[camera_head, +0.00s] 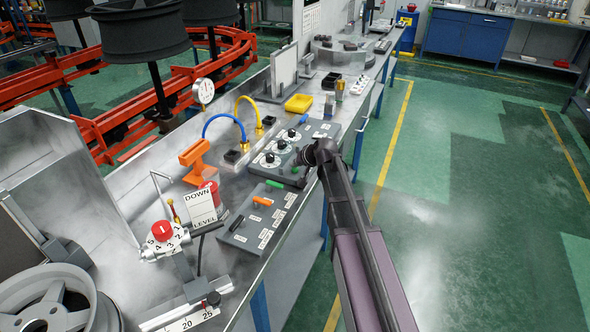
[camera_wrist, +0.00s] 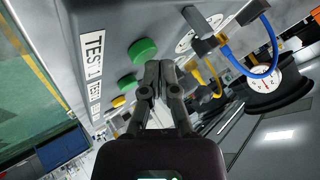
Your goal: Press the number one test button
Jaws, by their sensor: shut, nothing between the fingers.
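A TEST 1 label (camera_wrist: 92,62) is on the grey control panel in the wrist view. A large round green button (camera_wrist: 142,50) sits beside this label. A second green button (camera_wrist: 127,82) and a yellow button (camera_wrist: 118,101) follow farther along the panel. My gripper (camera_wrist: 157,66) is shut and empty, its fingertips just beside the first green button in the picture. I cannot tell whether they touch it. In the head view my gripper (camera_head: 304,160) is at the right edge of the dial panel (camera_head: 262,147), and my arm hides part of that edge.
A lower panel (camera_head: 245,233) with coloured handles lies nearer on the metal bench. An orange tool (camera_head: 195,158), blue hose (camera_head: 222,118) and yellow hose (camera_head: 250,101) stand left of the dial panel. Green floor (camera_head: 455,180) is open to the right.

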